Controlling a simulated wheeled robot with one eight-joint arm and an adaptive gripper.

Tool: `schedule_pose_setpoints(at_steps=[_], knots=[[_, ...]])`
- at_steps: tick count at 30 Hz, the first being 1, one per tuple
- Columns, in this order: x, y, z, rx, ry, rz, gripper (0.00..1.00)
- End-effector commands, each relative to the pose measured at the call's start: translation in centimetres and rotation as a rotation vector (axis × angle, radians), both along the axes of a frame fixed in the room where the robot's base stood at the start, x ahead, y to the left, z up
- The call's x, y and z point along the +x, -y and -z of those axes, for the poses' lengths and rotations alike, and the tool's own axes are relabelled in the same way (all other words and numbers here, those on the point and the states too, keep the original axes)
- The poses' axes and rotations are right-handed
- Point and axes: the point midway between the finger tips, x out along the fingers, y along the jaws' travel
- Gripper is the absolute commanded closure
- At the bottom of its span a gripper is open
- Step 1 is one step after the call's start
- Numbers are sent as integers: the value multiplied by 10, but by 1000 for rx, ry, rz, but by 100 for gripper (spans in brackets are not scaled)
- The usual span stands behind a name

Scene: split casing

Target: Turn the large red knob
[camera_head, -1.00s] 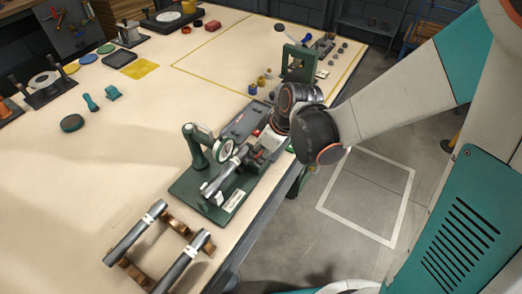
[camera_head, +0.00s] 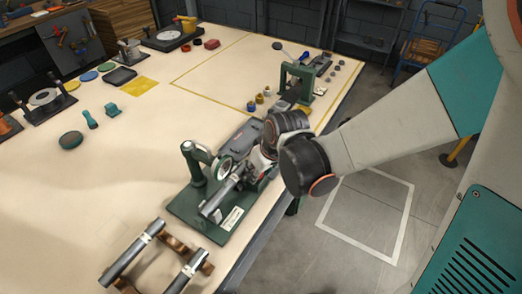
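I cannot make out a large red knob now. The area around my gripper (camera_head: 262,166) is largely covered by my dark wrist. My gripper is low over the right part of a green fixture (camera_head: 225,228), close to the end of a metal cylinder (camera_head: 222,196) lying on it. Its fingers are too small and too covered to show whether they are open or touching anything.
A rack with metal bars (camera_head: 133,253) stands at the front of the table. A green press-like stand (camera_head: 297,82) and small coloured pots (camera_head: 258,98) are behind my wrist.

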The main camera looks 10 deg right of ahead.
Motion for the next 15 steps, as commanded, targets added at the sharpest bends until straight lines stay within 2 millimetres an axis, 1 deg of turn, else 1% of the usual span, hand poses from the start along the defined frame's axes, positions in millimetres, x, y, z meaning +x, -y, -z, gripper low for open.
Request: schedule_pose_setpoints(at_steps=[5, 6, 8, 9, 15], knots=[[0, 0, 0, 0, 0, -1, 94], [0, 0, 0, 0, 0, -1, 65], [0, 0, 0, 0, 0, -1, 52], [0, 0, 0, 0, 0, -1, 49], [0, 0, 0, 0, 0, -1, 49]])
